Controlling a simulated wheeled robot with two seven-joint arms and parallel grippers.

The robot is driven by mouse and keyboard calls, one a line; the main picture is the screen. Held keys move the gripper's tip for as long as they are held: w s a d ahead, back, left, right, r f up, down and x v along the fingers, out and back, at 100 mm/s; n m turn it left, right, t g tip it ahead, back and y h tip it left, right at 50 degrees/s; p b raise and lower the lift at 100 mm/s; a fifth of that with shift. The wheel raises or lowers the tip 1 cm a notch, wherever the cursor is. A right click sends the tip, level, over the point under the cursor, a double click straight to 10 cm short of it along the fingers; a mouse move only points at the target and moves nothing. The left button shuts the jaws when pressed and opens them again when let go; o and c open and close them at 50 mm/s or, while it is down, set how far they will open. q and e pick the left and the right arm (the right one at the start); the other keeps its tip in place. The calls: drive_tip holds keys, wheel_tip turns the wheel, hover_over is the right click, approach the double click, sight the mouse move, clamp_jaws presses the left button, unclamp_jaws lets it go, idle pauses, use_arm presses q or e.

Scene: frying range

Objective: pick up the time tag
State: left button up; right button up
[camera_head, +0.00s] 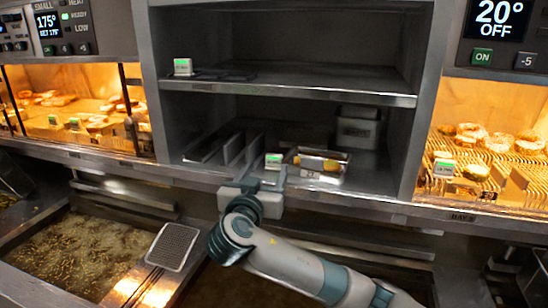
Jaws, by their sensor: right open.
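A small white time tag with a green top band (273,161) stands on the lower shelf, left of a tray with food. My right gripper (260,181) is at the front edge of that shelf, just in front of this tag. Its jaws are open, and the tag's lower part is close to or behind a finger; I cannot tell if they touch. A similar tag (183,67) stands on the shelf above, at the left. My left gripper does not show.
The metal tray with food (320,168) sits right beside the tag. Low dividers (215,146) stand to its left and grey containers (357,128) behind. The upper shelf (330,92) overhangs. Lit warmers flank the shelves; a fryer vat (80,250) lies below left.

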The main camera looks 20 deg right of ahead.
sight(274, 156)
drive_tip(key=shift+w+d, duration=0.25)
drive_tip(key=shift+w, duration=0.25)
drive_tip(key=p+x, duration=0.2)
drive_tip(key=x, duration=0.3)
drive_tip(key=shift+w+d+r+p, duration=0.1)
drive_tip(key=shift+p, duration=0.2)
drive_tip(key=shift+w+d, duration=0.1)
drive_tip(key=shift+w, duration=0.2)
drive_tip(key=c, duration=1.1)
